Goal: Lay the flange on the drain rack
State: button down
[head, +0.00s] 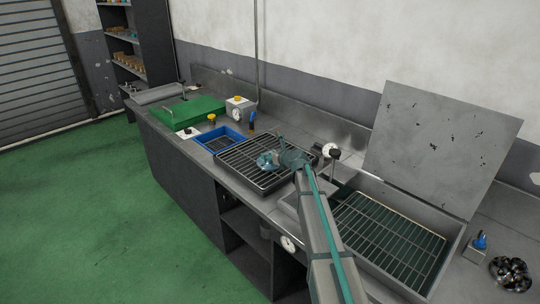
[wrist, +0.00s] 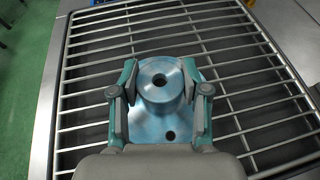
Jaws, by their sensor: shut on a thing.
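The flange (wrist: 161,88) is a blue-grey metal piece with a round hub, a centre bore and a wider base plate with a hole. My gripper (wrist: 160,92) is shut on its hub, one finger on each side. The drain rack (wrist: 225,60) is a grid of metal bars, and the flange is over it in the wrist view. In the head view the rack (head: 237,155) lies on the counter with my gripper (head: 272,160) above its right part. I cannot tell whether the flange touches the bars.
A blue tray (head: 219,139) and a green lidded box (head: 186,112) stand left of the rack. A basin with a grate (head: 388,243) and raised lid (head: 440,145) is at the right. A gauge (head: 329,150) stands near the rack's right end. Much of the rack is bare.

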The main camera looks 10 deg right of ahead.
jog(key=c, duration=0.6)
grip_release()
jog(key=shift+f, duration=0.1)
jog(key=shift+o, duration=0.2)
jog(key=shift+s+r, duration=0.15)
jog(key=shift+r, duration=0.05)
jog(key=b+v, duration=0.2)
jog(key=v, duration=0.9)
jog(key=shift+s+d+r, duration=0.1)
jog(key=shift+s+d, duration=0.1)
jog(key=shift+s, duration=0.15)
